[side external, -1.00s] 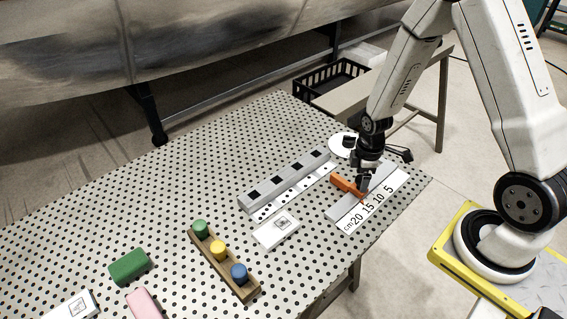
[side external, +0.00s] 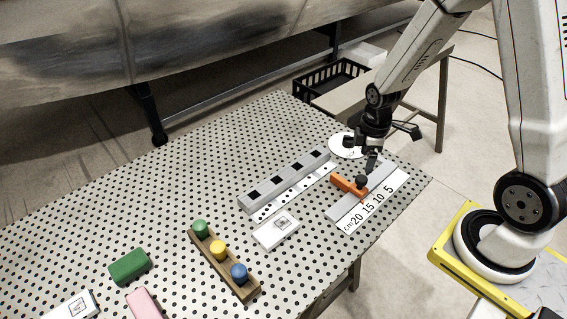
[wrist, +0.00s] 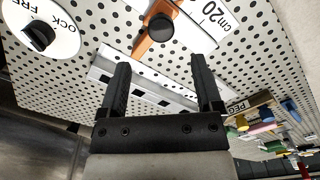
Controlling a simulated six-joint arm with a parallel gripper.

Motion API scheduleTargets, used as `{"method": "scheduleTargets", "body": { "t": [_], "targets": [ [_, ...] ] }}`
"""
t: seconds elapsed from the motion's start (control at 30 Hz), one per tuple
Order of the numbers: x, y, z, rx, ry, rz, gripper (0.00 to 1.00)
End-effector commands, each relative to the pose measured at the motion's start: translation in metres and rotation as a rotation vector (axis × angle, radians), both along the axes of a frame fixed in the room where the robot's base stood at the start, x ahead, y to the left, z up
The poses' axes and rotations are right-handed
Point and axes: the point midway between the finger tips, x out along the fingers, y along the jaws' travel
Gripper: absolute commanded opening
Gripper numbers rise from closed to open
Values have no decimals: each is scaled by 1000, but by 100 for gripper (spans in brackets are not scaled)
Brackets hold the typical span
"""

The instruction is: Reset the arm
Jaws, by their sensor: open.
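My gripper (side external: 364,157) is open and empty, held above the perforated table near its right end. In the wrist view its two fingers (wrist: 161,88) stand wide apart with nothing between them. An orange slider with a black knob (side external: 348,184) sits on the grey rail of the scale (side external: 372,203) just below and in front of the gripper. The orange slider also shows at the top of the wrist view (wrist: 146,43), apart from the fingers.
A grey block with square holes (side external: 285,183) lies left of the scale. A white round dial (side external: 342,147) is behind the gripper. A wooden rack (side external: 224,265) holds green, yellow and blue pegs. Green (side external: 129,266) and pink (side external: 143,304) blocks lie front left. A black crate (side external: 328,77) stands beyond the table.

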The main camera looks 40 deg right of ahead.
Motion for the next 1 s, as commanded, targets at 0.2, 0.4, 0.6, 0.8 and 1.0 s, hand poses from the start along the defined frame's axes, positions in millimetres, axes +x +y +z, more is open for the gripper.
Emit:
{"method": "scheduleTargets", "body": {
  "t": [0.2,0.4,0.6,0.8,1.0],
  "targets": [
    [0,0,8,-1,-1,0,83],
    [0,0,8,0,0,0,83],
    [0,1,9,-1,-3,-6,83],
    [-1,11,17,-6,-24,-70,83],
    [-6,33,36,-6,-72,-228,83]
  ]
}}
